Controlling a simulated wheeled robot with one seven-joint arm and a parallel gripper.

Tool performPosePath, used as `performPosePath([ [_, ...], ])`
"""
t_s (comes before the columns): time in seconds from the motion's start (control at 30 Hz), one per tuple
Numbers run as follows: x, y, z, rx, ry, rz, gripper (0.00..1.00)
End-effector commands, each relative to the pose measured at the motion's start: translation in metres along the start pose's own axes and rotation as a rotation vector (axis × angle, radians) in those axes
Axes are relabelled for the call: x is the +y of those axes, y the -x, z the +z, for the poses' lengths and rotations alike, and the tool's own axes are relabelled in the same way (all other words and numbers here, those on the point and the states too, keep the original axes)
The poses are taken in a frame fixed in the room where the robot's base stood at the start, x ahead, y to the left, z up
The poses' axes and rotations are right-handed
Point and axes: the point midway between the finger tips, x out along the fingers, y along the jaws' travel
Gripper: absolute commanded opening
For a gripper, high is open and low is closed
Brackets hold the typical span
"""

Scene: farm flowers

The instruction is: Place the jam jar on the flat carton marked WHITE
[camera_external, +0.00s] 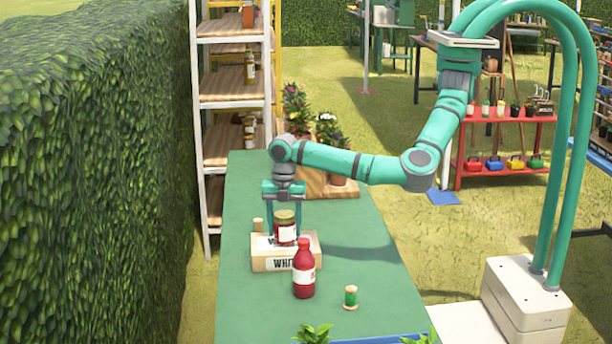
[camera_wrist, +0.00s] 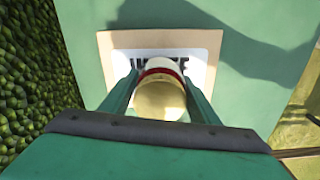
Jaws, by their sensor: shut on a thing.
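The jam jar (camera_external: 285,233) is dark red with a gold lid and a pale label. My gripper (camera_external: 285,222) is shut on it from above, and the jar is upright. The flat carton marked WHITE (camera_external: 262,263) lies on the green table directly below the jar. In the wrist view, the jar's lid (camera_wrist: 160,98) sits between my two fingers (camera_wrist: 160,92), with the carton (camera_wrist: 113,45) beneath it and its lettering partly hidden. I cannot tell whether the jar's base touches the carton's top.
A red bottle (camera_external: 304,272) stands close in front of the carton, hiding part of its front face. A green spool (camera_external: 351,297) stands to its right. A small wooden piece (camera_external: 258,225) is behind the carton. Potted flowers (camera_external: 331,145) stand at the table's back. The table's right side (camera_external: 365,240) is clear.

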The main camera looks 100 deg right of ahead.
Motion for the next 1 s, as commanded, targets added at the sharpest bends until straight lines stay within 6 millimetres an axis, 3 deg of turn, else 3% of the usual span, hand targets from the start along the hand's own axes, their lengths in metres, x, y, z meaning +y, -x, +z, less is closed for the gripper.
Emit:
performPosePath([
  [0.4, 0.000, -0.004, 0.000, -0.002, 0.001, 0.001, 0.17],
  [0.43, 0.000, -0.005, 0.000, -0.002, 0.001, 0.000, 0.58],
  [0.5, 0.000, -0.005, 0.000, -0.001, 0.001, 0.000, 0.74],
  [0.87, 0.000, -0.003, 0.000, 0.001, 0.000, 0.000, 0.74],
  [1.0, 0.000, 0.011, 0.000, 0.000, 0.000, 0.001, 0.74],
])
